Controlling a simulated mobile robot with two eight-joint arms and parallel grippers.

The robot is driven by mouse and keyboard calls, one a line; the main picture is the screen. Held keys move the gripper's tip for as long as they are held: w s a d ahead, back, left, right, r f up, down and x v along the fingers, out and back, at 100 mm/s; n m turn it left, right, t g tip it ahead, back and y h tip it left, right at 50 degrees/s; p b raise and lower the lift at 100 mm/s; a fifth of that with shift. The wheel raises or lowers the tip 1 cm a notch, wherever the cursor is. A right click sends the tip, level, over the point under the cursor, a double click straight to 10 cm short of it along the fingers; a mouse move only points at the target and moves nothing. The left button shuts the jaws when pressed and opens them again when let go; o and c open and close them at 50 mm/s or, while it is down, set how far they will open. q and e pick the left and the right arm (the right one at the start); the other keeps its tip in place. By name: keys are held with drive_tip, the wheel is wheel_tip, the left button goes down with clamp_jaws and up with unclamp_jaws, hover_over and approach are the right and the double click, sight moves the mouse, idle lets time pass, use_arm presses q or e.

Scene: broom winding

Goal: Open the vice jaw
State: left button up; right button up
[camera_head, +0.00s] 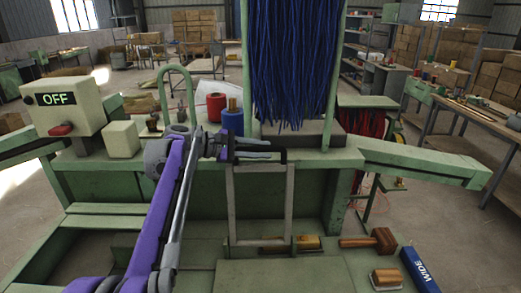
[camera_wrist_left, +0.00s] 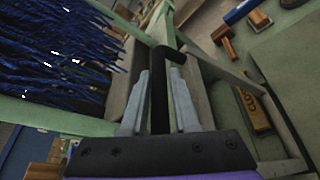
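My left gripper (camera_head: 262,149) is in the middle of the head view, at the front edge of the green bench. Its grey fingers are a little apart and point right, close over a black bar (camera_head: 284,157) on top of a pale grey U-shaped frame (camera_head: 290,205). I take this frame to be the vice jaw; it stands upright in front of the bench. In the left wrist view, the black bar (camera_wrist_left: 160,105) lies between the finger (camera_wrist_left: 158,85) pair, with narrow gaps beside it. Contact is not clear. My right gripper is out of view.
Blue bristles (camera_head: 295,70) hang between green posts behind the gripper. A control box (camera_head: 62,108) reading OFF is at left. Red and blue spools (camera_head: 232,122) stand behind the wrist. A wooden mallet (camera_head: 370,241) and a blue WIDE box (camera_head: 420,269) lie at lower right.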

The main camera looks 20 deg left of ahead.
use_arm(q)
clamp_jaws()
idle(1.1)
